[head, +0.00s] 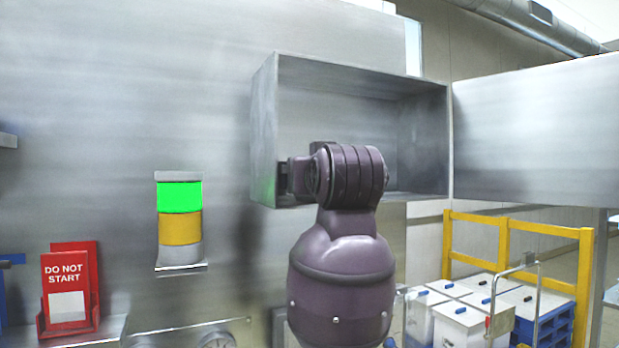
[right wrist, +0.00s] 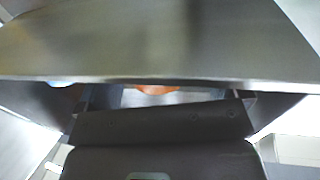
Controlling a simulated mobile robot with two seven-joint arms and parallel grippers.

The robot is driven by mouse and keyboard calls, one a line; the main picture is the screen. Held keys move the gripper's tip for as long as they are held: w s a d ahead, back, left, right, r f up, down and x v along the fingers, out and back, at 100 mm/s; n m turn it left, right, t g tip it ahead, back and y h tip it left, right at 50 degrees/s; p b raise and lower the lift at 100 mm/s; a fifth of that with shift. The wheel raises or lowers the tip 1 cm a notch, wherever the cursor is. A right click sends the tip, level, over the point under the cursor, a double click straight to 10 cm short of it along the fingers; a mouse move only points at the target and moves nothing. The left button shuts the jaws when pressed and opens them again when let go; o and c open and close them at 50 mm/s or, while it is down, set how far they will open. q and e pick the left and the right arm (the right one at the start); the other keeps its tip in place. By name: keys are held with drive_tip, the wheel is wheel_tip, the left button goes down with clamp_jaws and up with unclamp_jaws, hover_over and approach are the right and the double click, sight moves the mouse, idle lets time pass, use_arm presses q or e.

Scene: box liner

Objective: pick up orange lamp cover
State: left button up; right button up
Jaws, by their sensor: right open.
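An orange rounded thing (right wrist: 155,89), likely the orange lamp cover, shows as a thin sliver in the right wrist view, between my fingers and below a metal edge. Most of it is hidden, and it cannot be seen in the head view. My right gripper (right wrist: 166,100) is open, with its fingers spread on either side of the sliver; nothing is visibly held. In the head view my right arm reaches up to the open metal box (head: 263,130), and its gripper (head: 284,178) is mostly hidden at the box's lower left. My left gripper is not in view.
The box's door (head: 535,130) stands open to the right. A signal tower (head: 180,251) with green and amber segments stands left of the box. Red "DO NOT START" signs (head: 66,272) stand at lower left. A yellow rail (head: 585,290) and white boxes (head: 460,325) are lower right.

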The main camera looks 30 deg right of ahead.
drive_tip(key=shift+x, duration=0.95)
drive_tip(key=c, duration=1)
